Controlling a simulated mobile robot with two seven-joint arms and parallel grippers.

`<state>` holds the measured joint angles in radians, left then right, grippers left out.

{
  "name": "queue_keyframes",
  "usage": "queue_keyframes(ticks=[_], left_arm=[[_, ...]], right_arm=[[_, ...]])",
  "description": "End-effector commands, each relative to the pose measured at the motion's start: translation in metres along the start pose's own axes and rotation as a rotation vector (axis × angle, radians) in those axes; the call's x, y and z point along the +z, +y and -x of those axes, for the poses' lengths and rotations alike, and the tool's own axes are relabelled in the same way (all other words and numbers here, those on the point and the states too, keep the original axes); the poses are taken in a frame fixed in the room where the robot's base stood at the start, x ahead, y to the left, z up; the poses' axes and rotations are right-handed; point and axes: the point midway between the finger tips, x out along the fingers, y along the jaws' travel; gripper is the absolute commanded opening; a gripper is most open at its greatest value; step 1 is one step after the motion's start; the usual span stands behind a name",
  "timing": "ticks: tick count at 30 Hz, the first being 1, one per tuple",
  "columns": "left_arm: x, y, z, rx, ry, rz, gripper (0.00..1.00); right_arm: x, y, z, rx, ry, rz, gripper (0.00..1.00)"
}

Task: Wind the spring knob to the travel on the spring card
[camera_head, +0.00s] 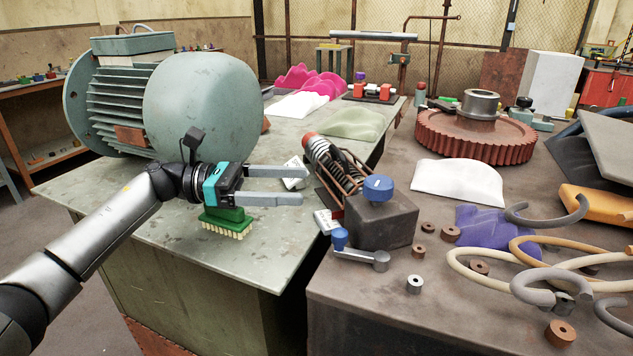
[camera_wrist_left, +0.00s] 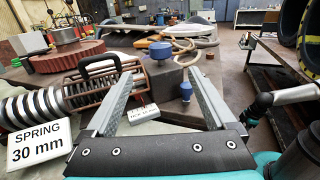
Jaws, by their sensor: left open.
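A round blue knob (camera_head: 378,188) with a pale mark stands on top of a dark block (camera_head: 382,222); it also shows in the left wrist view (camera_wrist_left: 160,50). A coil spring in a cage (camera_head: 338,165) lies against the block's left side. A white card (camera_wrist_left: 38,145) reads "SPRING 30 mm" in the left wrist view. A second small card (camera_wrist_left: 144,112) is too small to read. A crank with a blue handle (camera_head: 340,238) sits at the block's front. My left gripper (camera_head: 300,186) is open and empty, left of the spring and block, apart from the knob.
A green brush (camera_head: 227,222) lies under my left gripper on the green table. A large motor (camera_head: 165,95) stands behind. Several small bushings, hoses (camera_head: 490,272) and a red gear wheel (camera_head: 475,133) occupy the right bench. The green tabletop's front is clear.

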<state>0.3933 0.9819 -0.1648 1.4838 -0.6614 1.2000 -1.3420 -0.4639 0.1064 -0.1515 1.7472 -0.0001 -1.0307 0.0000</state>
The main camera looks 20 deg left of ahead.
Motion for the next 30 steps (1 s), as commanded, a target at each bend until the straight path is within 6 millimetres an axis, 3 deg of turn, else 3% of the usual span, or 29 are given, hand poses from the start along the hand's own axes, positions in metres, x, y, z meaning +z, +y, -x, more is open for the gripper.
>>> queue_keyframes(ticks=[16,23,30], left_arm=[[0.008,0.0,0.007,-0.001,-0.001,-0.001,0.89],[0.058,0.0,0.007,-0.001,-0.001,-0.002,0.89],[0.115,-0.001,0.007,-0.001,-0.001,-0.001,0.89]], right_arm=[[0.008,-0.003,0.001,-0.006,-0.018,-0.001,0.5],[0.028,-0.004,0.009,-0.008,-0.047,0.004,0.5],[0.065,-0.005,0.021,-0.011,-0.081,0.012,0.5]])
